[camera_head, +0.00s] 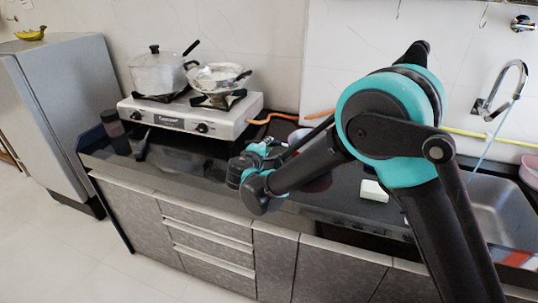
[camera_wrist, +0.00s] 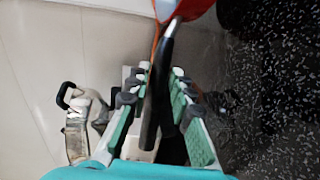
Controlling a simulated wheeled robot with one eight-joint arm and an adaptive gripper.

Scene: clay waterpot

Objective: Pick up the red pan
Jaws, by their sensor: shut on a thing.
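The red pan (camera_wrist: 198,8) shows at the top edge of the wrist view, cut off by the frame. Its long black handle (camera_wrist: 156,105) runs down between the teal-padded fingers of my gripper (camera_wrist: 160,76). My gripper is shut on this handle. In the head view my gripper (camera_head: 258,152) is over the dark counter, right of the stove. My arm hides much of what lies behind it there. A dark red patch shows under my forearm, and I cannot tell whether it is the pan.
The stove (camera_head: 190,120) bears a lidded pot (camera_head: 158,74) and a shallow metal pan (camera_head: 215,76). A dark jar (camera_head: 112,124) stands left of it. A pale block (camera_head: 374,191) lies on the counter (camera_head: 215,172) near the sink (camera_head: 500,208). An orange hose (camera_head: 275,118) runs behind.

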